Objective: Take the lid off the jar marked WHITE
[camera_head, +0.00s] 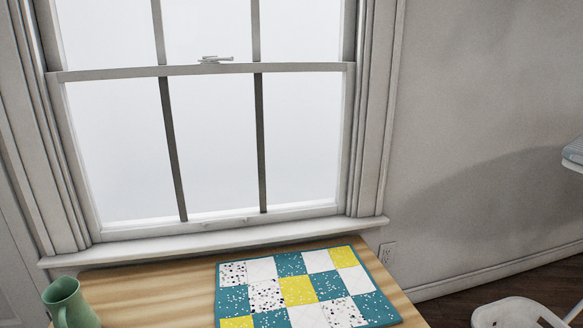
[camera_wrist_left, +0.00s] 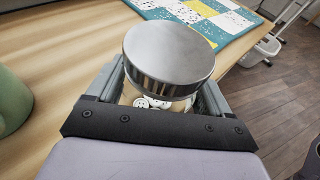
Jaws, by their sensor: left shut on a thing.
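In the left wrist view, my left gripper (camera_wrist_left: 158,92) is shut on a clear jar (camera_wrist_left: 138,97), one finger on each side of its body. White buttons (camera_wrist_left: 153,102) show inside the jar. A round, brushed metal lid (camera_wrist_left: 168,50) sits on top of the jar, above the fingers. No marking on the jar is readable from here, and its base is hidden behind the gripper. Neither the jar nor any gripper shows in the head view. My right gripper is out of both views.
The wooden table (camera_head: 170,300) stands under the window. A patchwork mat (camera_head: 300,290) in teal, yellow and white lies on it. A green pitcher (camera_head: 70,305) stands at the left. A white object (camera_head: 510,313) is on the floor side at lower right. Bare wood lies between pitcher and mat.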

